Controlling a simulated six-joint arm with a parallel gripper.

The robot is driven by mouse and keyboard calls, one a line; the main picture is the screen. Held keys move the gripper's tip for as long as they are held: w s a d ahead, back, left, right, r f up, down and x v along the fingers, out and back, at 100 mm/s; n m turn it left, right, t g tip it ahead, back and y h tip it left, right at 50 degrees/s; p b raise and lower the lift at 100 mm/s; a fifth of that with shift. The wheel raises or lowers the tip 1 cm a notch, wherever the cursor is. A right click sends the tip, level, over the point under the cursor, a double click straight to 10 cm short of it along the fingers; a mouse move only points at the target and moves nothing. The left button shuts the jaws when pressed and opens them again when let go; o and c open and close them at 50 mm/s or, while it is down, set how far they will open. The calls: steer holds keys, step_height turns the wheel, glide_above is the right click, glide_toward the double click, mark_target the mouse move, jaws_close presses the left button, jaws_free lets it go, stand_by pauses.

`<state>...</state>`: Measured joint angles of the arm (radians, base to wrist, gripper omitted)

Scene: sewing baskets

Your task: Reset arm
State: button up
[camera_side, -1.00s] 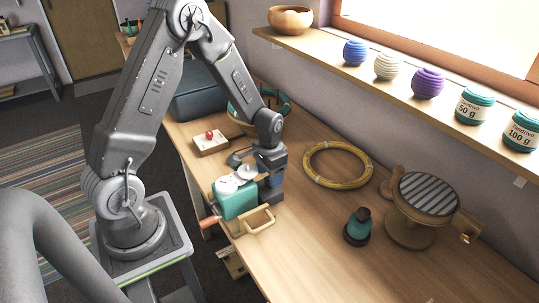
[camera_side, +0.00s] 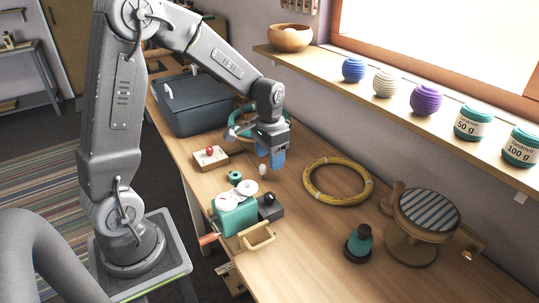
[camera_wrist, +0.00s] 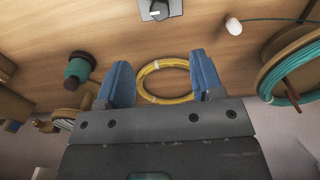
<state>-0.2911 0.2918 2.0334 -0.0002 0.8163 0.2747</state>
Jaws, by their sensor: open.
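My gripper (camera_side: 269,158) is open and empty, with blue fingers, raised above the wooden bench (camera_side: 320,240) in the side view. In the wrist view my gripper (camera_wrist: 160,85) has its two blue fingers wide apart, with a yellow ring (camera_wrist: 172,66) on the bench showing between them. The same yellow ring (camera_side: 338,196) lies to the right of my gripper in the side view. Nothing is held.
A teal box device (camera_side: 235,217) and a dark block with a knob (camera_side: 269,207) stand near the front edge. A teal-thread spool (camera_side: 241,124) stands behind my gripper, near a dark lidded bin (camera_side: 200,105). A striped round stool (camera_side: 429,208) stands right.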

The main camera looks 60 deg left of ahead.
steer(key=shift+r, duration=0.1)
steer(key=s+d+r+t, duration=0.2)
steer(key=s+d+r, duration=0.3)
steer(key=s+r, duration=0.2)
steer(key=s+d+r+t, duration=0.3)
steer(key=s+d+r, duration=0.3)
steer(key=s, duration=0.3)
steer(key=shift+s+r+t, duration=0.3)
steer(key=shift+s+r, duration=0.05)
steer(key=shift+r, duration=0.25)
